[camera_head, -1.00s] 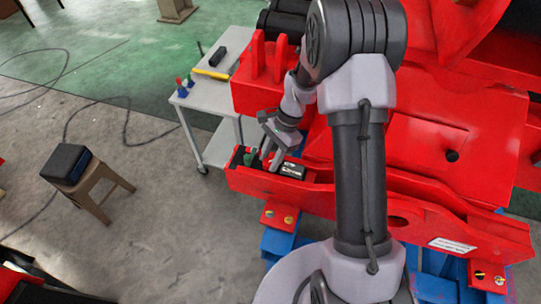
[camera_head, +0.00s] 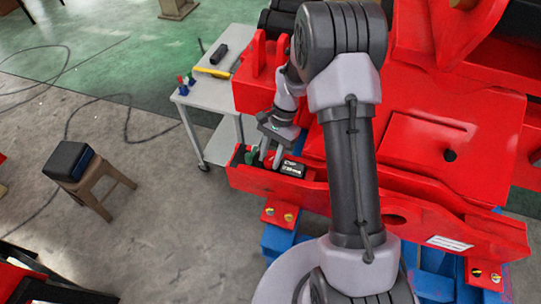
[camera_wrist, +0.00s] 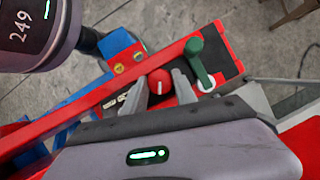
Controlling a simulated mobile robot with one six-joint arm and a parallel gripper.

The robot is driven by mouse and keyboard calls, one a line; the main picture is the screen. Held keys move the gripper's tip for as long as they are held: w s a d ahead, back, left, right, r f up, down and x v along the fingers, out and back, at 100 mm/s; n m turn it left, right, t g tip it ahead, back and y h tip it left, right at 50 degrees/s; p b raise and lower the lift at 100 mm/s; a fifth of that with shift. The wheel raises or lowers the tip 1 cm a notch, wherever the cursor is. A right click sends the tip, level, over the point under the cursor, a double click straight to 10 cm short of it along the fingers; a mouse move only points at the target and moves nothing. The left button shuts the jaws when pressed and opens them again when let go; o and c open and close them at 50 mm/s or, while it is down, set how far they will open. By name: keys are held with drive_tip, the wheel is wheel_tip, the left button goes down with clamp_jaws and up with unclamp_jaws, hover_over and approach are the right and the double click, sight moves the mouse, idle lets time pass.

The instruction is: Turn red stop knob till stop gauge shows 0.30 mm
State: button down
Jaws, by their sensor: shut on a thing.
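The red stop knob (camera_wrist: 160,81) has a white mark line and sits in a black recess of the red beam in the wrist view. My gripper (camera_wrist: 160,77) has its two fingers on either side of the knob, shut on it. The stop gauge (camera_head: 292,168) is a small dark box with light digits to the right of the fingers, too small to read. In the wrist view the gauge (camera_wrist: 117,99) is partly hidden by the left finger.
A green-handled lever (camera_wrist: 197,58) stands close beside the right finger. The red beam (camera_head: 420,218) walls the recess. A grey trolley (camera_head: 212,95) with tools stands behind. A stool (camera_head: 97,182) with a dark box is at left, with open floor between.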

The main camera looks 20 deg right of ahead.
drive_tip(key=c, duration=1)
unclamp_jaws()
